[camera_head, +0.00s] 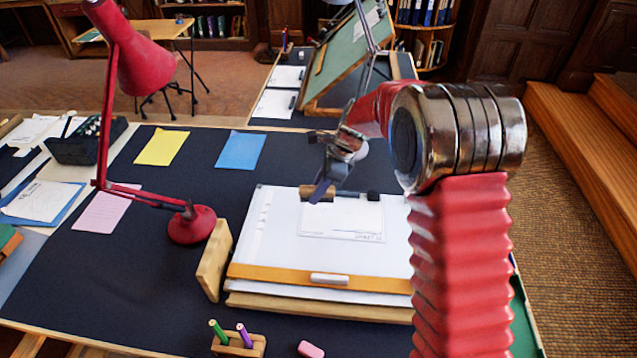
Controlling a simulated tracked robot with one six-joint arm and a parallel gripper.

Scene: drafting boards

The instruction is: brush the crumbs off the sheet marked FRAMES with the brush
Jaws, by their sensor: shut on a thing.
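My gripper (324,188) is over the far part of a white drafting board, near the top of a small drawn sheet (342,222). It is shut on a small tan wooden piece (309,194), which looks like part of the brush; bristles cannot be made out. Whether this piece touches the board is unclear. The small sheet has faint lines and lettering too small to read, so I cannot tell which sheet is marked FRAMES. No crumbs can be made out. My arm hides the right side of the board.
A red lamp (191,225) and a wooden block (214,260) stand left of the board. A dark object (373,195) lies just right of my gripper. Yellow (162,147), blue (240,150) and pink (105,210) sheets lie leftward. A pen holder (238,345) and pink eraser (310,349) are in front.

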